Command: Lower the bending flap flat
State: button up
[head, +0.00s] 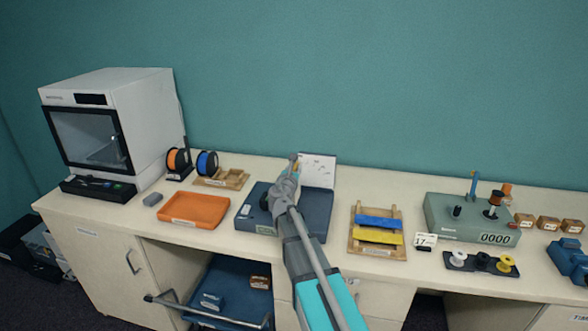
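A blue-grey bench device (252,212), which looks like the bender, stands on the counter in the middle of the head view. On its right a blue-grey plate (318,205), which may be the bending flap, rises in front of a white printed panel (320,167). I cannot tell the plate's exact angle. My arm reaches up from the bottom and covers the device's middle. My gripper (294,160) is at the device's back, just left of the white panel. Its fingers are tiny and partly hidden, so I cannot see whether they are open or touch anything.
Left of the device are an orange tray (194,208), a wooden holder (222,178), two filament spools and a white 3D printer (110,130). Right are a wooden rack (378,233) with blue and yellow strips and a green counter box (470,218).

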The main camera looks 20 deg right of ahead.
grip_shut()
jog(key=shift+a, duration=0.1)
